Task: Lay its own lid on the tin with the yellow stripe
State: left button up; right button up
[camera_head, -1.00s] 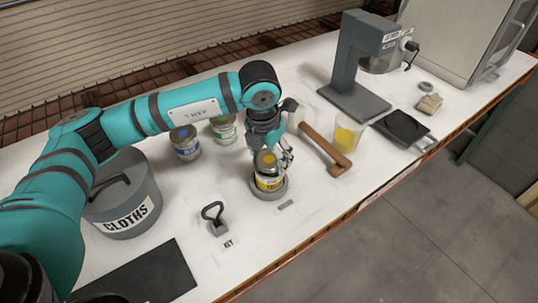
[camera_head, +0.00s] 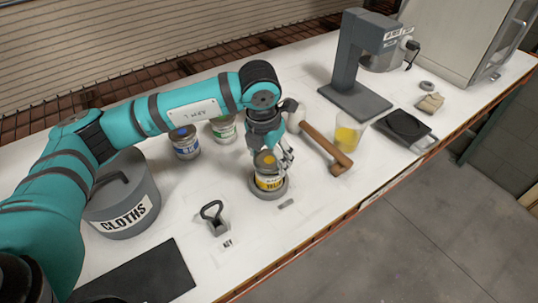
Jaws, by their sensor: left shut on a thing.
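The tin with the yellow stripe (camera_head: 269,183) stands upright in a grey round holder (camera_head: 270,195) near the middle of the bench. Its lid (camera_head: 268,160), grey with a yellow dot, is at the tin's mouth. I cannot tell whether it lies fully flat or sits a hair above the rim. My left gripper (camera_head: 283,160) is at the lid's right edge, shut on the lid, and partly hides it. My right gripper is not in view.
A blue-labelled tin (camera_head: 186,147) and a green-labelled tin (camera_head: 224,133) stand behind. A mallet (camera_head: 325,146) and a cup of yellow stuff (camera_head: 347,137) are to the right. A key tool (camera_head: 215,216) and a cloths bin (camera_head: 124,205) are to the left.

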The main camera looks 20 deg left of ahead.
pick_arm(q)
jog(key=shift+f+b, duration=0.35)
jog(key=shift+f, duration=0.05)
jog(key=o, duration=0.8)
jog(key=shift+o, duration=0.2)
notch_tip(320, 180, up, 12)
jog(key=s, duration=0.1)
jog(key=shift+s+a, duration=0.2)
jog(key=shift+s, duration=0.2)
